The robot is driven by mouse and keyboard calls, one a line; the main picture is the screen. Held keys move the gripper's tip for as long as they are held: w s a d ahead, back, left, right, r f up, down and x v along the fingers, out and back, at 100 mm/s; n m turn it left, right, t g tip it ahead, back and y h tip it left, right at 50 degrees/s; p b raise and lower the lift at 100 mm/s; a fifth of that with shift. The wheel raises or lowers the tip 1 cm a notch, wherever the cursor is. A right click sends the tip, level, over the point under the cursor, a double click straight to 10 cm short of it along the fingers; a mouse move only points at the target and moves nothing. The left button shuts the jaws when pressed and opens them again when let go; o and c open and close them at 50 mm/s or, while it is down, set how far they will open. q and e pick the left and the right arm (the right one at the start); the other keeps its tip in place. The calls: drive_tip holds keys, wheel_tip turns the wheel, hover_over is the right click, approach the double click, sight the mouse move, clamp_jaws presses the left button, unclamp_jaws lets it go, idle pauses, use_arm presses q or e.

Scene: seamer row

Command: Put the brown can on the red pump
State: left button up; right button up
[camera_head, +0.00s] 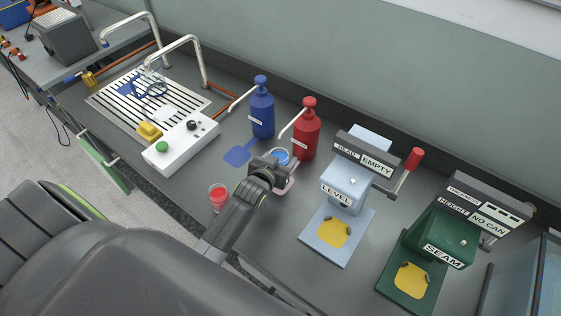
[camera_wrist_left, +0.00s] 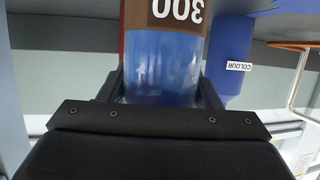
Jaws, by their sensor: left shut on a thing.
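The red pump (camera_head: 306,135) stands at the back of the counter, right of the blue pump (camera_head: 262,112). A pinkish-red pad (camera_head: 285,187) lies in front of it, partly hidden by my gripper. My left gripper (camera_head: 276,168) is shut on the brown can (camera_head: 281,156), which shows blue at its open top. In the left wrist view the brown can (camera_wrist_left: 163,62) appears upside down, with a brown band marked 300 and a clear, blue-tinted body between the fingers. The can is over or on the pad; I cannot tell whether it touches. My right gripper is not in view.
A red cup (camera_head: 218,196) stands near the front edge, left of my arm. A blue pad (camera_head: 238,155) lies before the blue pump. The pale-blue LEVEL machine (camera_head: 345,190) and green SEAM machine (camera_head: 437,238) stand to the right. A white control box (camera_head: 181,143) is left.

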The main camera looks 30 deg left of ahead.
use_arm(q)
wheel_tip(320, 180, down, 2)
idle(0.4)
drive_tip(key=shift+f, duration=0.15)
drive_tip(key=o, duration=1.2)
